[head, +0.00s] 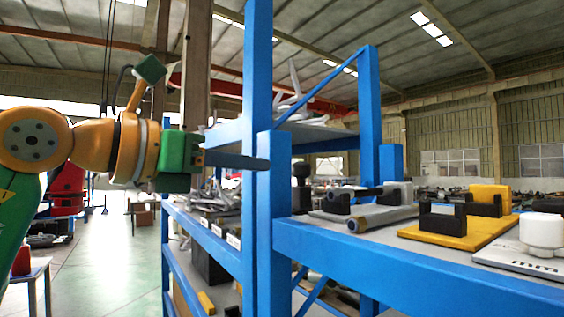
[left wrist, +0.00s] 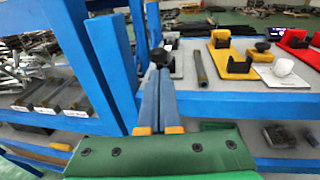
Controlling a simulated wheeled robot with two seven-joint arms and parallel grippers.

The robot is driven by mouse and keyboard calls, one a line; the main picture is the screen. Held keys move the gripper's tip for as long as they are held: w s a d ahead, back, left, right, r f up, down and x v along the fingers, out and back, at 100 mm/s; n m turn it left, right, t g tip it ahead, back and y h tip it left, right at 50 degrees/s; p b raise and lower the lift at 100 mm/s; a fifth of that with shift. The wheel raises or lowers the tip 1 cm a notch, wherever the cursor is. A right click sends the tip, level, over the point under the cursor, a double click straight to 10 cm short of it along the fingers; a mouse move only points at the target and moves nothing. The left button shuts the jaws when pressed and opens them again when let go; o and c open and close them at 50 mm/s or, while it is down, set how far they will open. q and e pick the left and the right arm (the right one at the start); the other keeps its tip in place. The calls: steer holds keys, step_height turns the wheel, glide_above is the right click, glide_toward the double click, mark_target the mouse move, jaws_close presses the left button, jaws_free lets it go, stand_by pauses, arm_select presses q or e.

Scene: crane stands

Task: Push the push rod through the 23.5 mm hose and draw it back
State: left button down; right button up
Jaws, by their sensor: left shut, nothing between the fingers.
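My left gripper (head: 262,163) is shut and empty, its dark fingers pointing right in front of a blue shelf post. In the left wrist view its shut fingers (left wrist: 157,85) point forward over the bench edge. A black knobbed piece (head: 301,172) stands at the bench's left end; a black knob (left wrist: 160,58) shows just past the fingertips, apart or touching I cannot tell. A dark grey tube (head: 382,217) lies on the bench and shows in the left wrist view (left wrist: 199,68). I cannot tell which piece is the push rod or the 23.5 mm hose. My right gripper is out of view.
Blue posts (head: 258,60) stand close to my left gripper. The blue-edged bench (head: 400,268) carries a yellow plate with black blocks (head: 460,236) and a white plate with a white knob (head: 541,233). A red fixture (left wrist: 293,39) stands further right.

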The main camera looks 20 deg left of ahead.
mark_target(295, 170)
arm_select(q)
steer(key=p+x, duration=0.1)
steer(key=x, duration=0.4)
steer(key=shift+a+r, duration=0.15)
steer(key=shift+a, duration=0.05)
steer(key=shift+w+d+p, duration=0.4)
steer(key=shift+w, duration=0.1)
